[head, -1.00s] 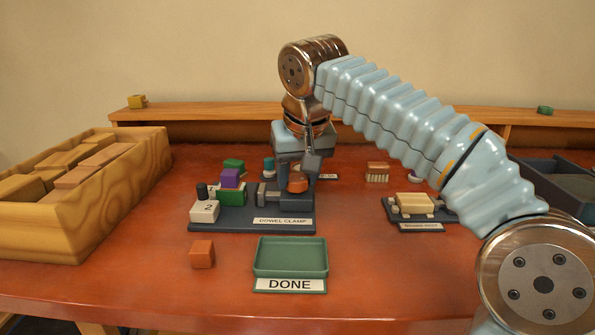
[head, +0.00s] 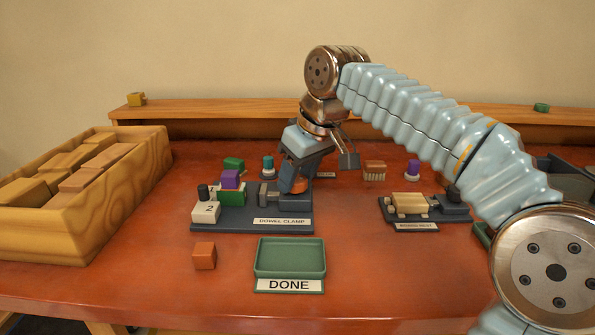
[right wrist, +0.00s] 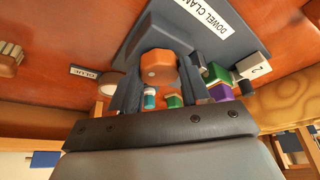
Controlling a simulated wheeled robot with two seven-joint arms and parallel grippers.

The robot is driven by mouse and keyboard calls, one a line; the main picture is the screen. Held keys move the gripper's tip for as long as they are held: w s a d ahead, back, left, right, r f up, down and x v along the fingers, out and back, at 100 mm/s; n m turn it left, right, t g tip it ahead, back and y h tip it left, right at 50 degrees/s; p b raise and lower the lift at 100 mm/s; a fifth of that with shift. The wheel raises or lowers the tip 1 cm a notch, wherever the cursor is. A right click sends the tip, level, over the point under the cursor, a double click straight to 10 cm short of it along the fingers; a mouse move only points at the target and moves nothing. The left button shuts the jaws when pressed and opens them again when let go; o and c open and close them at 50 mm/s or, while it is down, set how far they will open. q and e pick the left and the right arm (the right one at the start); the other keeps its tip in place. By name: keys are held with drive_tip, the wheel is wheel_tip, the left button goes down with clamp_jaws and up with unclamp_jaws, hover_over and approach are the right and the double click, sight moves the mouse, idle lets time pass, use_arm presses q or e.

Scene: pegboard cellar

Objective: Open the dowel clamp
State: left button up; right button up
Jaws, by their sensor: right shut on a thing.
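The dowel clamp (head: 235,221) is a dark base with a "DOWEL CLAMP" label near the table's middle. At its left end stands a white block marked 2 (head: 206,211) with a dark knob on top. A green block (head: 232,199) with a purple block (head: 230,179) on it sits on the clamp, left of a grey jaw part (head: 268,194). My right gripper (head: 296,182) is shut on the orange knob (right wrist: 158,68) at the clamp's right end, a finger on each side of it. Fingers partly hide the knob and jaw. My left gripper is out of view.
A green tray (head: 290,273) marked "DONE" and a loose orange block (head: 204,255) lie in front of the clamp. A wooden crate of blocks (head: 88,225) stands at left. Another labelled fixture (head: 424,214) sits at right, under my forearm. Small objects stand close behind the clamp.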

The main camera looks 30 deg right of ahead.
idle(0.3)
drive_tip(key=o, duration=1)
drive_tip(key=shift+o, duration=0.2)
drive_tip(key=shift+r, duration=0.1)
drive_tip(key=v, duration=1.3)
drive_tip(key=shift+r+p, duration=0.3)
drive_tip(key=shift+p, duration=0.15)
drive_tip(key=shift+s, duration=0.15)
